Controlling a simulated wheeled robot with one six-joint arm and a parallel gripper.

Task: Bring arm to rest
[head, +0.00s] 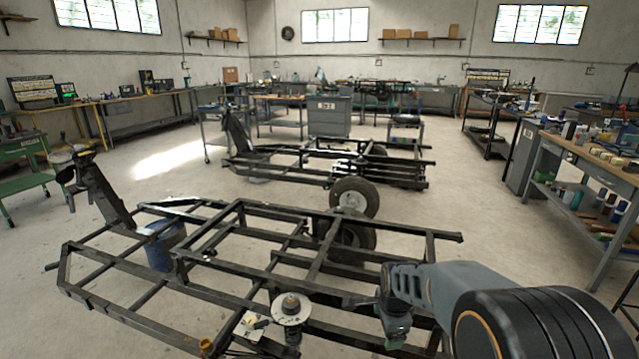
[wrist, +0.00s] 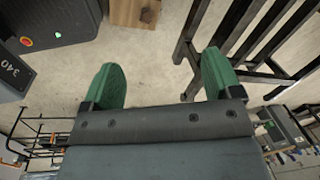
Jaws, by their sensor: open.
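My arm (head: 440,285) reaches in from the lower right of the head view, bent downward at its wrist beside the near black frame (head: 240,220). In the wrist view my gripper (wrist: 160,82) is open, its two green fingers wide apart with nothing between them. Bare concrete floor shows beyond the fingers. Dark frame bars (wrist: 235,40) show to the right of the gripper, close to the right finger in the picture; I cannot tell the gap. In the head view the fingers are not clearly seen.
A round metal hub part (head: 290,308) sits at the frame's near side. Wheels (head: 354,197) stand at its far side, and a blue drum (head: 160,248) is under its left part. A workbench (head: 590,165) lines the right. Clear floor (head: 490,215) lies between bench and frame.

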